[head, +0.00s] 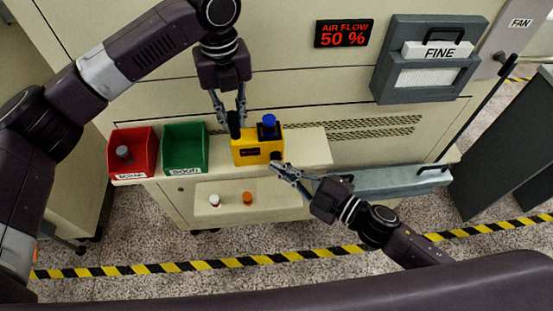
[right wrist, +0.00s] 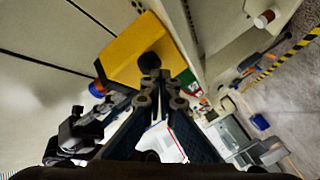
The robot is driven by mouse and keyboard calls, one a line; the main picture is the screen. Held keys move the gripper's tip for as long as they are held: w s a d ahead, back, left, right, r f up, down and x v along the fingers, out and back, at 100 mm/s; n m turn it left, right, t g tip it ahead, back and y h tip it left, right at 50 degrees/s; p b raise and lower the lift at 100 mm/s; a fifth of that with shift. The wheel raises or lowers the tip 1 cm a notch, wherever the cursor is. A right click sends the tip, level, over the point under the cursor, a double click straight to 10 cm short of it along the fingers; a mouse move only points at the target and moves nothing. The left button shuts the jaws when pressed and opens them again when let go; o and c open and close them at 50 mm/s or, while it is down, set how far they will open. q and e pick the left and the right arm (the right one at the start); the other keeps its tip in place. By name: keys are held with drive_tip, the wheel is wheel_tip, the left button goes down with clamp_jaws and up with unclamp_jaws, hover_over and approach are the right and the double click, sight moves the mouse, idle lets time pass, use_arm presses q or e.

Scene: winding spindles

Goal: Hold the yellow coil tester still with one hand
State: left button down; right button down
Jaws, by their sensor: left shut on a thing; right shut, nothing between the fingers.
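The yellow coil tester (head: 245,153) stands on the cream bench shelf, a small dark display on its front. A black handle (head: 234,121) rises from its left side, and my left gripper (head: 236,118) is shut on it from above. A blue-topped part (head: 269,120) sits on a dark block at the tester's right. My right gripper (head: 277,168) is shut and empty at the tester's lower right front, near a black knob (right wrist: 149,62). In the right wrist view the tester (right wrist: 140,50) lies just beyond the fingertips; whether they touch the knob, I cannot tell.
A red bin (head: 143,167) holding a grey part and an empty-looking green bin (head: 184,163) stand left of the tester. A lower ledge (head: 225,211) carries a white-topped and an orange-brown small item. A grey tray (head: 385,182) is at the right. The shelf right of the tester is clear.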

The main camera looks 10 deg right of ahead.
drive_tip(key=shift+s, duration=0.85)
drive_tip(key=s, duration=0.5)
idle(0.6)
use_arm(q)
drive_tip(key=c, duration=1.7)
unclamp_jaws()
drive_tip(key=shift+c, duration=0.2)
drive_tip(key=shift+r, duration=0.1)
